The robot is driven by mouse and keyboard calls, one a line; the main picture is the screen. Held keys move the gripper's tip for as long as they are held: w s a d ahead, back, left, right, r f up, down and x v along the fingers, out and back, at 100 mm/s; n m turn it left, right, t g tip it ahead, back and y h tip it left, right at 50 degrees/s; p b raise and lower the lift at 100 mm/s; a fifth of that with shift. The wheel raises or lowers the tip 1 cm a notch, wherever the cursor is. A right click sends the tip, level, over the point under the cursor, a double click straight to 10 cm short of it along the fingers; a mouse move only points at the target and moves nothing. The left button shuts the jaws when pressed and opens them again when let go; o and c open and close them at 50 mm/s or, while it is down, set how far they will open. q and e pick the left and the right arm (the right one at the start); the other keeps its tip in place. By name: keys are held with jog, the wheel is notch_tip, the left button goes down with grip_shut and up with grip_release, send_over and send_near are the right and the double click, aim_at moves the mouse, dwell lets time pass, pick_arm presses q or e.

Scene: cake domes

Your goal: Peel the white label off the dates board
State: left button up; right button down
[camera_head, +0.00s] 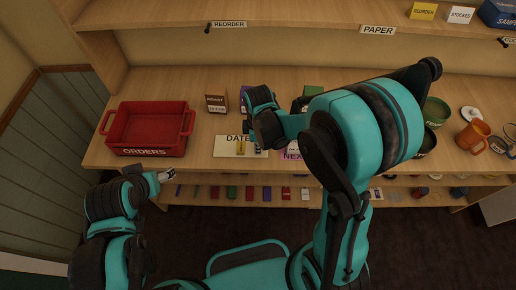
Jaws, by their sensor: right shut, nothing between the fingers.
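The dates board (226,149) is a cream plate lettered "DATE" lying on the counter at the middle, with its right part behind my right arm. A small yellow label (241,147) shows on it. I cannot make out a white label; it may be hidden or blend with the board. My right gripper (258,148) is shut and empty, low over the board's right part; whether it touches is unclear. My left gripper (166,175) is off the counter's front edge at lower left, well away from the board; its finger opening is too small to tell.
A red ORDERS crate (148,147) stands left of the board. A brown box (216,104) stands behind it. A pink NEXT plate (291,155) is partly behind my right arm. Green bowls (436,111) and an orange mug (472,135) stand at right.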

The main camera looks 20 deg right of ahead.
jog(key=shift+s+r+p, duration=0.15)
jog(key=shift+r+p, duration=0.2)
jog(key=shift+r, duration=0.2)
dwell(0.4)
notch_tip(320, 180, up, 5)
jog(key=p, duration=0.3)
jog(key=shift+p, duration=0.3)
jog(key=shift+s+f, duration=0.1)
